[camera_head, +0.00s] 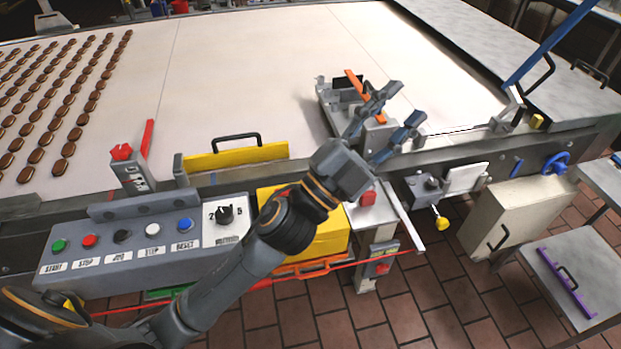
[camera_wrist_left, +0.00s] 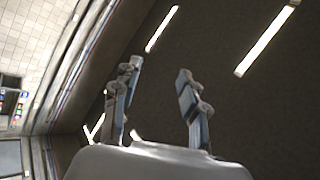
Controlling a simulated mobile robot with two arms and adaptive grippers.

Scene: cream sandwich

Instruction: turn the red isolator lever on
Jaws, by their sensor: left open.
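A red lever (camera_head: 148,137) stands upright, leaning slightly right, at a small grey box (camera_head: 134,177) on the near edge of the conveyor, left of centre in the head view. A red knob (camera_head: 121,152) sits on top of that box. My left gripper (camera_head: 400,107) is open, well to the right of the red lever, in front of a grey device with an orange lever. My left arm crosses the front of the control panel. In the left wrist view the open fingers (camera_wrist_left: 156,98) point at the ceiling with nothing between them. My right gripper is not in view.
A grey button panel (camera_head: 75,279) with a black dial and a yellow box (camera_head: 330,240) line the front. A yellow guard with a black handle (camera_head: 236,158) stands right of the red lever. The pale belt (camera_head: 240,75) is clear in the middle; chocolate biscuits lie at left.

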